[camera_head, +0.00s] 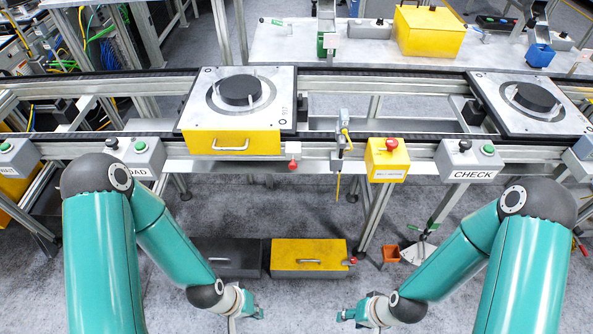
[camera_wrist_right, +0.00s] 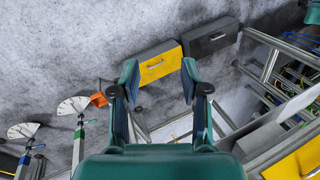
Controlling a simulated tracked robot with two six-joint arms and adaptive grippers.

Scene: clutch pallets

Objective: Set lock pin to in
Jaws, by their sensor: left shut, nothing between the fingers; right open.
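A small red knob (camera_head: 293,165) on a short stem hangs at the front rail of the conveyor, just right of a yellow drawer (camera_head: 232,143) under a pallet. It may be the lock pin; I cannot tell whether it is in or out. My left gripper (camera_head: 256,311) is low in front of the conveyor, shut and empty, well below the knob. My right gripper (camera_head: 345,314) is at the same low height, apart from everything. In the right wrist view my right gripper (camera_wrist_right: 160,72) is open, with nothing between its fingers.
Pallets (camera_head: 286,110) with dark discs (camera_head: 240,91) sit on the conveyor. A yellow box with a red button (camera_head: 387,160) and a CHECK box (camera_head: 468,160) line its front. A yellow floor case (camera_head: 309,258) and a dark case (camera_head: 228,257) lie below.

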